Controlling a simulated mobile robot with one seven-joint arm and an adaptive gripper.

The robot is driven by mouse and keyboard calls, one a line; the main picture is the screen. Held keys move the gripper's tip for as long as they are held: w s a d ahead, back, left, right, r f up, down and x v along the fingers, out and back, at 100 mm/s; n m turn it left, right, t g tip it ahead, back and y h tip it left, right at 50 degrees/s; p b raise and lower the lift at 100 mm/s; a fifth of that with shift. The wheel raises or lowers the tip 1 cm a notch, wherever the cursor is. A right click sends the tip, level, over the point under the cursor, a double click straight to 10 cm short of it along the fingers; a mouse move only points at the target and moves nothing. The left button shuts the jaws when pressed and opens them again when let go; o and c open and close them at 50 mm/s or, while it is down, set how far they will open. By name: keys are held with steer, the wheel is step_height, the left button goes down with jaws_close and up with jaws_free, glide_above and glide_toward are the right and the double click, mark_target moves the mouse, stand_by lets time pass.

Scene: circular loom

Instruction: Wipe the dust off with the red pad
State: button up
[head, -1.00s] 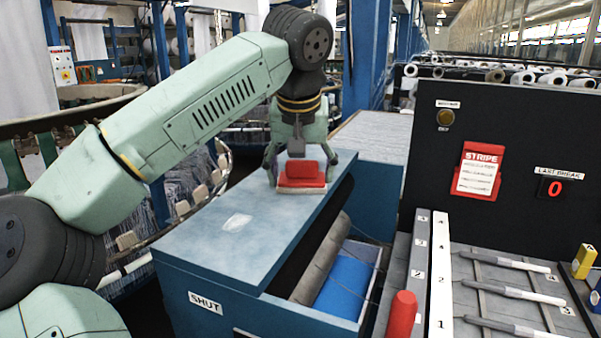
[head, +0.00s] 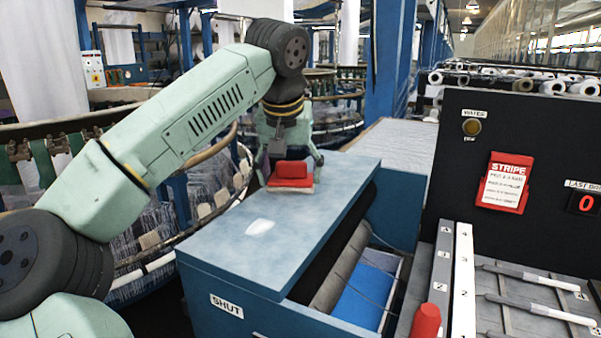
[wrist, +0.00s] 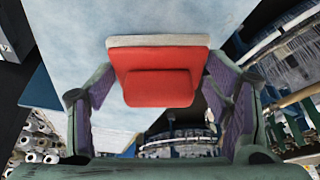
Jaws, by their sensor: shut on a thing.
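The red pad (head: 291,171) has a red grip block on top and a pale underside layer. My gripper (head: 289,158) is shut on it from above, near the far end of the blue cabinet top (head: 225,250). In the wrist view the pad (wrist: 158,88) sits between the two fingers, its pale edge against the mottled top. I cannot tell whether it presses on the surface. A whitish patch (head: 260,227), perhaps dust, lies on the top nearer the camera, apart from the pad. The surface under the pad is hidden.
Below the top, an open drawer (head: 375,290) holds a grey roll and something blue. A red cylinder (head: 426,320) stands at its right. A black panel (head: 540,170) rises at the right. The circular loom (head: 215,180) is close on the left.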

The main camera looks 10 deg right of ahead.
mark_target(289, 163)
steer(key=shift+w+a+f, duration=0.1)
steer(key=shift+a, duration=0.05)
steer(key=shift+r, duration=3)
steer(key=shift+r, duration=1.5)
steer(key=shift+f, duration=0.1)
